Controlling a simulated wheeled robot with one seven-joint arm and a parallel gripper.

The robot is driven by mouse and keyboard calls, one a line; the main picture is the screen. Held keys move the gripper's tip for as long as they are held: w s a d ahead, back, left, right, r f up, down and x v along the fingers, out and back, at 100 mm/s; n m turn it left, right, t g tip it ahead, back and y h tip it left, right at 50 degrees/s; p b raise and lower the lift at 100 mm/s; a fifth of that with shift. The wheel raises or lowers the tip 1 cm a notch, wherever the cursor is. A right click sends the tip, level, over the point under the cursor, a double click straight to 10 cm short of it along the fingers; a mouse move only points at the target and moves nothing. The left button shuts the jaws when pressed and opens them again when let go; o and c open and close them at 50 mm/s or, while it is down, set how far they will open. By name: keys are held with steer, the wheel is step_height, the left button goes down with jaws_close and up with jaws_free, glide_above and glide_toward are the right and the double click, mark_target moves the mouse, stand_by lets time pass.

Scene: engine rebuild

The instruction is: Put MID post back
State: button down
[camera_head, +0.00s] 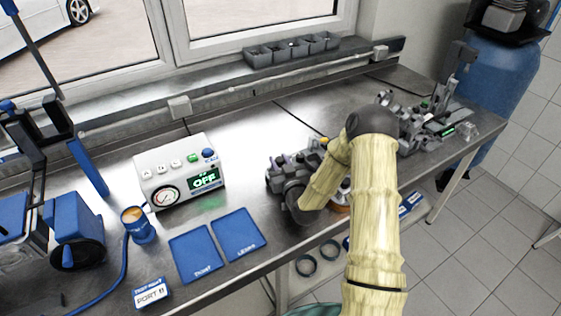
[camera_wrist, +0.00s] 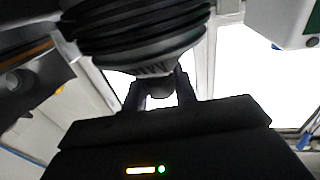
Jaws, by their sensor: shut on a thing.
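My gripper (camera_wrist: 160,90) shows in the wrist view, its two dark fingers close together on a small grey piece under a large dark ribbed round part (camera_wrist: 140,35). The ribbed part fills the top of the view, and I cannot tell whether it is the MID post. In the head view my arm reaches over the bench to a dark grey engine block (camera_head: 280,177). My arm covers the block's right side and hides my fingers and what they hold. No label marking a MID post is readable.
A white gauge box (camera_head: 180,170) reading OFF stands left of the block. Two blue mats (camera_head: 195,253) and a blue cup (camera_head: 138,224) lie nearer the front. More grey engine parts (camera_head: 425,130) stand at the right. Grey bins (camera_head: 290,50) sit on the sill. Bare bench lies behind the block.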

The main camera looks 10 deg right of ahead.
steer(key=shift+a+f, duration=0.2)
steer(key=shift+s+d+f+b, duration=0.1)
steer(key=shift+s+f+b, duration=0.2)
steer(key=shift+f+b, duration=0.45)
steer(key=c, duration=1.1)
jaws_free()
steer(key=shift+d+r, duration=0.1)
steer(key=shift+w+r+p, duration=0.1)
steer(key=shift+r+p, duration=0.3)
steer(key=shift+p, duration=0.2)
steer(key=s+d+b, duration=0.1)
steer(key=s+b, duration=0.2)
steer(key=s, duration=0.8)
steer(key=shift+s+d+r, duration=0.2)
steer(key=shift+s+r, duration=0.1)
steer(key=shift+r, duration=0.1)
